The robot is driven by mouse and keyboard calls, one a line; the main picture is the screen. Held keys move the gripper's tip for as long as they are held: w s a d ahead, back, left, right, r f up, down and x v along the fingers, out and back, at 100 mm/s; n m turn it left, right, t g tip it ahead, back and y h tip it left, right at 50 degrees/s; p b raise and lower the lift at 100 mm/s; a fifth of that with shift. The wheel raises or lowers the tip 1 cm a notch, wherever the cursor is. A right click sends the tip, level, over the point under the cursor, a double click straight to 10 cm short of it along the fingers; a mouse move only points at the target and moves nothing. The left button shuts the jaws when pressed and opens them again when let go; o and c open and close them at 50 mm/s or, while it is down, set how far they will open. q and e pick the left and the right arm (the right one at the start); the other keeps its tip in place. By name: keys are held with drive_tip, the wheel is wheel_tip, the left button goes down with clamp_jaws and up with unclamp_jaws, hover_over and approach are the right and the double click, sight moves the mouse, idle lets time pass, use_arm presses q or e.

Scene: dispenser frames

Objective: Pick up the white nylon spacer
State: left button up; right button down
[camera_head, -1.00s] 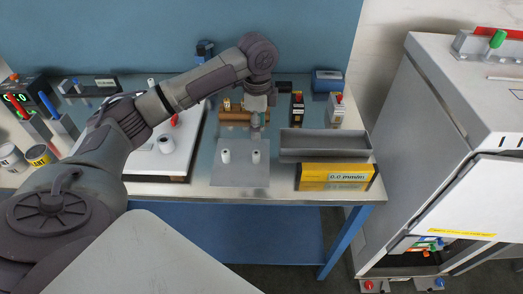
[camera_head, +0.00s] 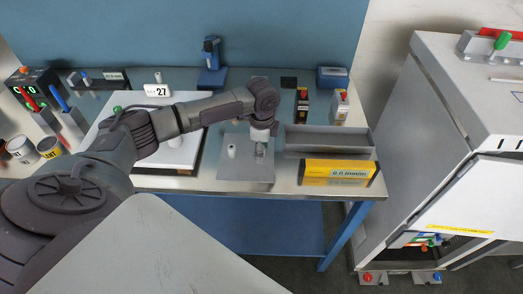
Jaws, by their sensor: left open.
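A white cylindrical spacer (camera_head: 231,151) stands upright on the left part of a grey square plate (camera_head: 240,176). My left gripper (camera_head: 261,151) is open and points down over the right part of the plate, where a second white cylinder stood earlier. The gripper covers that one almost wholly, and I cannot tell whether the fingers touch it. Another white cylinder (camera_head: 175,141) stands on the white board at the left, just below my forearm. My right gripper is out of view.
A long grey tray (camera_head: 325,150) and a yellow display box (camera_head: 340,174) lie close on the right of the plate. Small bottles (camera_head: 340,107) stand behind the tray. A blue stand (camera_head: 211,75) is at the back. My left forearm crosses above the white board (camera_head: 170,162).

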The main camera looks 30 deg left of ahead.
use_arm(q)
clamp_jaws()
drive_tip(key=shift+r, duration=0.2)
